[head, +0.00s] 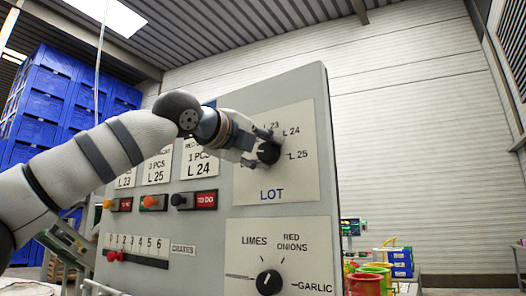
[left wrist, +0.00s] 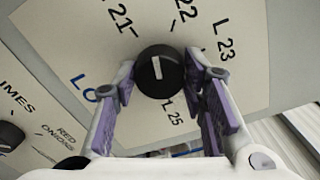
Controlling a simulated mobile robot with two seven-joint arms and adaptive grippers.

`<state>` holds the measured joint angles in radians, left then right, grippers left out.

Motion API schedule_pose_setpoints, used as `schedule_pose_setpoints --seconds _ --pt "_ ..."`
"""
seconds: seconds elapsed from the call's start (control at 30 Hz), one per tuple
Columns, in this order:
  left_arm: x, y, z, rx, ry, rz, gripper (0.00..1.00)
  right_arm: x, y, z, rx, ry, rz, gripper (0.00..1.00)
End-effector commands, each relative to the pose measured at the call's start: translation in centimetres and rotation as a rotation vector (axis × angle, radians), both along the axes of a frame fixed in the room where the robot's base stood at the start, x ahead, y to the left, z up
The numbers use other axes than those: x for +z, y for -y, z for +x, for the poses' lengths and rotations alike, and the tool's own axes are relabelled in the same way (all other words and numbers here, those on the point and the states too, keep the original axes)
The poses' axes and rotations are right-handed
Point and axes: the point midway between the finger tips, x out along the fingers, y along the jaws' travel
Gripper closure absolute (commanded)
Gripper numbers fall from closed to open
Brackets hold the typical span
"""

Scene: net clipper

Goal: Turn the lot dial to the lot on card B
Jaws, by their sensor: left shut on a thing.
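The lot dial (head: 268,152) is a black knob on a white plate marked LOT (head: 271,195), on a grey panel. My left gripper (head: 256,150) is shut on it, with one finger on each side in the left wrist view (left wrist: 163,90). The dial's white mark (left wrist: 156,67) shows there, its upper end towards the gap between L 21 and L 22. L 23 and L 25 also show around it. Three cards read L 23 (head: 125,182), L 25 (head: 156,177) and L 24 (head: 198,169). My left arm covers their tops, so their letters are hidden. My right gripper is out of view.
Below the plate is a second dial (head: 269,282) marked LIMES, RED ONIONS and GARLIC. Under the cards are small knobs (head: 150,201) and a red TO DO tag (head: 206,200). A numbered slot (head: 140,260) holds red beads. Blue crates (head: 50,100) stand behind, left.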

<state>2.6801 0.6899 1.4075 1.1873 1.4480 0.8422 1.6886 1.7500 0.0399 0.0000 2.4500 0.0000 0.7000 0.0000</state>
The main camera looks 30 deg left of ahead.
Motion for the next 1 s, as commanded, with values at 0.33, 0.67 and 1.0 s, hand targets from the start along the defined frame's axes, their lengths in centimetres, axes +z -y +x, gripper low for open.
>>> schedule_pose_setpoints --seconds 0.33,0.67,1.0 --pt "0.04 0.04 -0.02 0.0 0.046 0.326 0.89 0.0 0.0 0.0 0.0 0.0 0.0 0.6" --pt "0.06 0.04 -0.03 0.0 0.091 0.636 0.89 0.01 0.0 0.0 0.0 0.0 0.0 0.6" --pt "0.02 0.04 -0.01 0.0 0.135 0.956 0.89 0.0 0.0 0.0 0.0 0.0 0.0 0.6"
